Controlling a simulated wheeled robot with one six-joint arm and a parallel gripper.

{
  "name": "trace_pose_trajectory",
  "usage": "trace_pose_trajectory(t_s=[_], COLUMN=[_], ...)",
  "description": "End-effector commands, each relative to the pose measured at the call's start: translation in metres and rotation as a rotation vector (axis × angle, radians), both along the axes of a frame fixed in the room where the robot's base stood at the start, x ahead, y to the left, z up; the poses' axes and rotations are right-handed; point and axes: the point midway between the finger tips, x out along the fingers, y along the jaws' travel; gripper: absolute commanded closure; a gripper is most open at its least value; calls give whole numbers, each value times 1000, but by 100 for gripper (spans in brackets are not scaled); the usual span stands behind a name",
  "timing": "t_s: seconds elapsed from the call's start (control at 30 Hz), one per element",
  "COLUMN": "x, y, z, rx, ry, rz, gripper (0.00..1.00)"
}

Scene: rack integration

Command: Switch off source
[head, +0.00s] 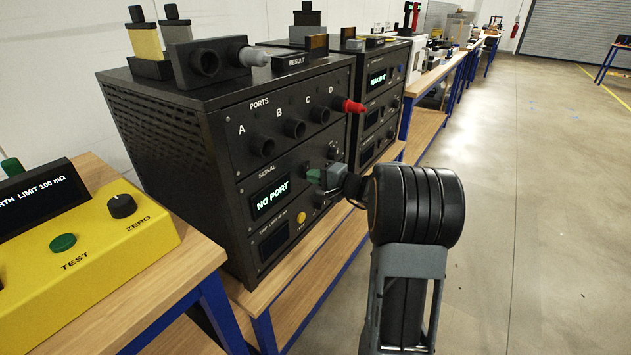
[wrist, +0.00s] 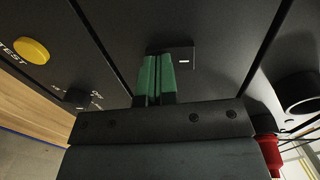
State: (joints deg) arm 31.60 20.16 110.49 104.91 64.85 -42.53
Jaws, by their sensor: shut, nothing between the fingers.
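The black rack unit (head: 180,125) stands on the bench, with a lit "NO PORT" display (head: 271,198) under the word SIGNAL. My gripper (head: 315,177) is at its front panel, right of that display, with green fingers shut together and empty. In the wrist view the fingertips (wrist: 157,60) are at a small black switch-like part (wrist: 186,58) with a white mark. The fingers cover part of it, and I cannot tell whether they touch it. No label reading "source" is legible.
A red plug (head: 354,106) sits in port D; ports A, B and C look empty. A yellow TEST button (head: 301,217) and a small knob (wrist: 76,97) are close by. A yellow tester (head: 110,235) stands at left. The floor (head: 545,200) at right is clear.

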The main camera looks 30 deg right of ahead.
Motion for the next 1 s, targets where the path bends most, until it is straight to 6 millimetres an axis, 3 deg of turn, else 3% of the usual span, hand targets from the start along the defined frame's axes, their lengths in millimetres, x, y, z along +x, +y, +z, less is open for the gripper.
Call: trace_pose_trajectory(t_s=[0.07, 0.2, 0.53, 0.7, 1.0], x=[3, 5, -3, -22, -74], y=[2, 4, -1, -15, -47], z=[-13, -2, -7, -13, -15], rx=[15, 27, 27, 28, 28], ry=[-33, -49, -50, -53, -51], rz=[0, 0, 4, 5, 2], gripper=[100, 100, 100, 100, 100])
